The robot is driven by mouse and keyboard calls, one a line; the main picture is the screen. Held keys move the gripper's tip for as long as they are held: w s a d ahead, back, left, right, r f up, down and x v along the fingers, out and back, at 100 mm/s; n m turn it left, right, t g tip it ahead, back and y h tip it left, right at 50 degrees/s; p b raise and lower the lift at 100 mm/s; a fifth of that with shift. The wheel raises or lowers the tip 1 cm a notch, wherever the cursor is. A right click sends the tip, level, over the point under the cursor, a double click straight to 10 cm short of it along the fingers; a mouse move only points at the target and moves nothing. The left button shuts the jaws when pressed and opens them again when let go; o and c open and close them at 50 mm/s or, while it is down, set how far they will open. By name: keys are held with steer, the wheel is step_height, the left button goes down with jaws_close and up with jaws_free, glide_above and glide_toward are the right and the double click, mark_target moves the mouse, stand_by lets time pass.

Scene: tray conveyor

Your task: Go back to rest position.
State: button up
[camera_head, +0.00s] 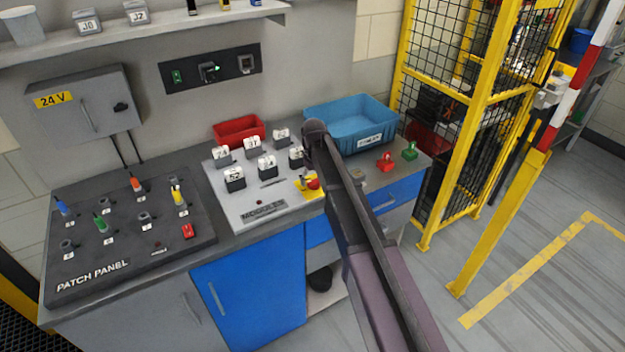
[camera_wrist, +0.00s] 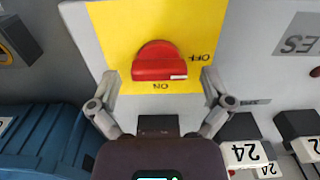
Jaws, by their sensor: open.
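My gripper (camera_wrist: 159,76) is open in the wrist view, with one finger on each side of a red rotary switch (camera_wrist: 158,60). Gaps show between both fingers and the switch, and nothing is held. The switch sits on a yellow plate (camera_wrist: 118,30) with ON and OFF labels, upside down in this view. A white mark on the switch lies near its lower right edge. In the head view the red switch (camera_head: 313,183) shows beside my arm, at the right of the grey module board (camera_head: 228,200). My arm hides the gripper there.
A blue bin (camera_head: 360,143) stands behind my arm, and a red bin (camera_head: 238,132) behind the board. Several numbered white-topped blocks (camera_head: 234,180) stand near the switch. A patch panel (camera_head: 130,245) lies left. A yellow fence (camera_head: 478,110) stands right; floor before it is clear.

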steer(key=s+d+m, duration=0.7)
steer(key=s+d, duration=1.5)
steer(key=s, duration=0.4)
steer(key=shift+d, duration=0.4)
stand_by(0.7)
